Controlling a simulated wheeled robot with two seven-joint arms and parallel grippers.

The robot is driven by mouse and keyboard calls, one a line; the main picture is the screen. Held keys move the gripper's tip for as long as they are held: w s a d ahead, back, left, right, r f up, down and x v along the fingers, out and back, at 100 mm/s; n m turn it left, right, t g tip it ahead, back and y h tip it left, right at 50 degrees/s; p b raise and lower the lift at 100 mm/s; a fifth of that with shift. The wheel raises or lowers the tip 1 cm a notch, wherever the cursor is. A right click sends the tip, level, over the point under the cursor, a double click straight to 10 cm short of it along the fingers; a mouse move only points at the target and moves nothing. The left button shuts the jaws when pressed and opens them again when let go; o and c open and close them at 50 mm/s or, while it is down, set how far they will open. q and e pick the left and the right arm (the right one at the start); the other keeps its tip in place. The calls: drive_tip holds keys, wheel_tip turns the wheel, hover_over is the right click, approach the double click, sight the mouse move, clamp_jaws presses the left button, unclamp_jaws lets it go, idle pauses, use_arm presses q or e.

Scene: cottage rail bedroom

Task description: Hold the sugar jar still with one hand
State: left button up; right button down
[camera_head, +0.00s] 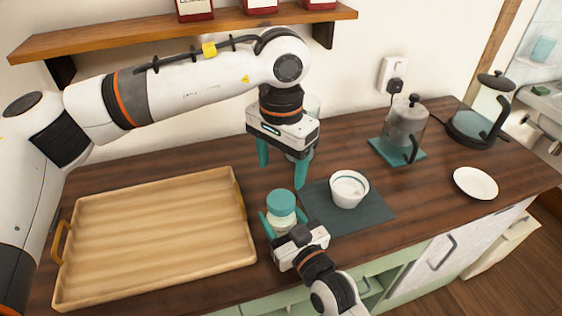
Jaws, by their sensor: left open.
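The sugar jar (282,222), a small pale jar with a teal lid (281,203), stands upright on the counter, right of the wooden tray. My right gripper (284,219) comes from the front with its teal fingers on either side of the jar. I cannot tell whether both fingers touch it; its lower front is partly hidden by the gripper. My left gripper (282,176) points down from above, behind the jar and apart from its lid. It is open with nothing between its fingers.
A wooden tray (150,285) fills the left counter. A white bowl (348,189) sits on a dark mat (378,212) right of the jar. A glass pot (406,124), a kettle (490,108) and a white plate (475,183) stand farther right. A shelf (110,36) hangs above.

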sight(281, 199)
use_arm(q)
drive_tip(key=shift+m, duration=0.8)
drive_tip(key=shift+f, duration=0.25)
wheel_tip(281, 199, down, 8)
drive_tip(key=shift+r, duration=0.25)
